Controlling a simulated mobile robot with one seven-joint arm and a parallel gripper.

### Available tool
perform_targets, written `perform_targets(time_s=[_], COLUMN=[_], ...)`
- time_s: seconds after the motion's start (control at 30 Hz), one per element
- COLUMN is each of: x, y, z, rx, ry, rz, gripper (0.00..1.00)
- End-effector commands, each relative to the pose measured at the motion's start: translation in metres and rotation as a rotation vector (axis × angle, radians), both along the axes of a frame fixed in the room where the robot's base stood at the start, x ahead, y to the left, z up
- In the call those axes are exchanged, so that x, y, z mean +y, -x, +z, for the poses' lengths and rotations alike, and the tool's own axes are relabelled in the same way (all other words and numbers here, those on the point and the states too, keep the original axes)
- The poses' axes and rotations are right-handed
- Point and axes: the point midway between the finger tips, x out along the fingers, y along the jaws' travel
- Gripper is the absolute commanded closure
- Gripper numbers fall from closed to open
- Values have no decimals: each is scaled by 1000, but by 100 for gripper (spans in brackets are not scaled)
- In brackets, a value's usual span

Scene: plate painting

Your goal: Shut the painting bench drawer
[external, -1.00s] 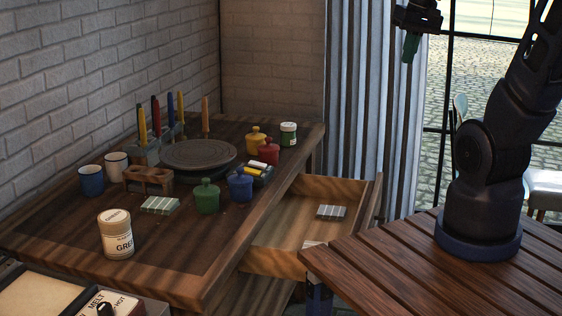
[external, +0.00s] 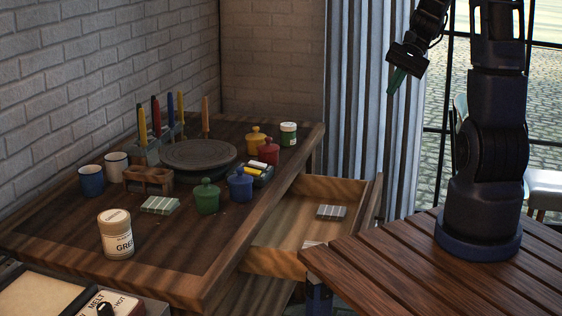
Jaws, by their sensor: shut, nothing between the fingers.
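The painting bench (external: 75,244) is a dark wooden table against the brick wall. Its drawer (external: 280,233) is pulled out to the right, below the bench top. A striped grey-green block (external: 331,212) lies in it, and a pale item (external: 312,244) shows at its near end. The drawer's near right part is hidden behind the slatted table. My gripper (external: 393,88) is shut and empty, in the air above and to the right of the drawer, in front of the grey curtain. It points down and touches nothing.
My arm stands on a slatted wooden table (external: 400,262) close to the drawer's right side. The bench top holds a round turntable (external: 198,154), lidded pots such as a green one (external: 206,197), a cream jar (external: 115,234) and mugs (external: 91,181). The air above the drawer is clear.

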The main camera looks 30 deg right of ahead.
Motion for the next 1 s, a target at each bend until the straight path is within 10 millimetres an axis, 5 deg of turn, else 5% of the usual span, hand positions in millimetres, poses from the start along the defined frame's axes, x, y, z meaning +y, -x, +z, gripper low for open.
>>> perform_targets(time_s=[0.53,1.0], x=[-71,-140], y=[-48,-63], z=[-98,-201], rx=[186,287], ry=[-343,-640], rz=[-332,-641], gripper=[100,100])
